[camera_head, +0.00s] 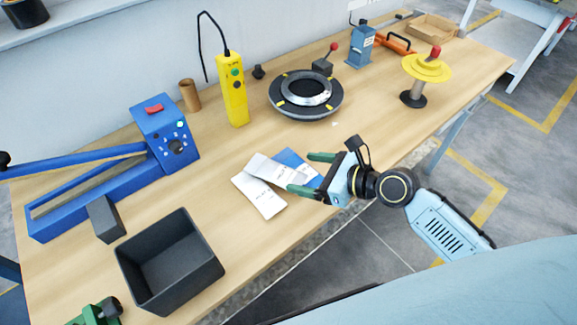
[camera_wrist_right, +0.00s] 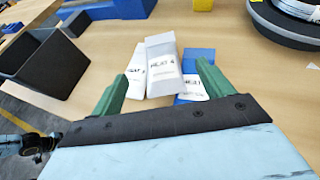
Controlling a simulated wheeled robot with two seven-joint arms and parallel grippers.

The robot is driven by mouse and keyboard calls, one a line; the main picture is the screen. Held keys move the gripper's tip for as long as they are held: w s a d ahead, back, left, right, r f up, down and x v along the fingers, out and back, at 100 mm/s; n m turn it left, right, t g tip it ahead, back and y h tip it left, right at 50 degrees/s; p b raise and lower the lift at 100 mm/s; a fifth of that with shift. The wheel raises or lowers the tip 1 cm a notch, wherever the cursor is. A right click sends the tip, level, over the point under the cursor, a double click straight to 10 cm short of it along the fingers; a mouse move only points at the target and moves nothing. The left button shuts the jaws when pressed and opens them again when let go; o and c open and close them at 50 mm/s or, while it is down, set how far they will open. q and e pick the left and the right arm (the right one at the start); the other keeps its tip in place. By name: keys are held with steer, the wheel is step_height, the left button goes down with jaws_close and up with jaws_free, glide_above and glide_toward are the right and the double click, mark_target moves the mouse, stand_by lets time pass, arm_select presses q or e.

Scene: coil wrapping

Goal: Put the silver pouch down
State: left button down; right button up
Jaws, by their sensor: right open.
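A silver-grey pouch (camera_head: 270,168) with a printed label lies on the table. It also shows in the right wrist view (camera_wrist_right: 163,68), partly on top of its neighbours. A white pouch (camera_head: 258,196) lies on one side of it, and a blue pouch (camera_head: 292,158) with a white label lies on the other. My right gripper (camera_head: 309,174) is open, its green fingers spread low over the table by the near ends of the pouches. Nothing is gripped between the fingers. Part of my left arm (camera_wrist_right: 35,146) shows at the lower left of the wrist view; its jaws are unclear.
A dark open bin (camera_head: 205,262) stands at the front left, with a blue lever sealer (camera_head: 160,135) behind it. A yellow hand device (camera_head: 232,95) and a round black turntable (camera_head: 285,108) stand behind the pouches. A yellow-topped spindle (camera_head: 427,68) is at right. Bare tabletop surrounds the pouches.

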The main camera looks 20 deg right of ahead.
steer(key=shift+v, duration=2.05)
